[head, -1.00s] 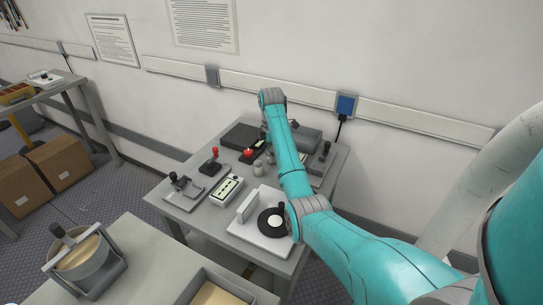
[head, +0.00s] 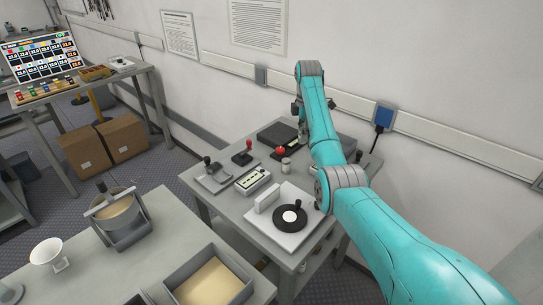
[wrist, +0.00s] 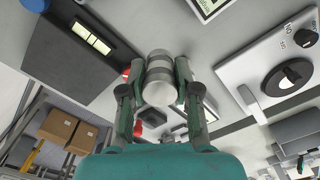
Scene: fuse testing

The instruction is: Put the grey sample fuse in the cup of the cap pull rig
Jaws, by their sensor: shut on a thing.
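In the wrist view my gripper (wrist: 160,78) is shut on a grey cylinder with pale ends, the sample fuse (wrist: 160,72), held between both fingers. In the head view my arm hides most of the gripper and the fuse, above the back of the grey table. I cannot tell for sure which device is the cap pull rig. A lever device on a grey plate (head: 215,177) stands at the table's left, and red-knobbed devices (head: 281,151) stand farther back. No cup shows clearly.
A white plate with a black disc (head: 275,238) is at the table's front, with a meter (head: 253,181) to its left. A small pale jar (head: 286,165) stands near my arm. A dark box (head: 277,134) is at the back. A tray (head: 210,282) is on the near table.

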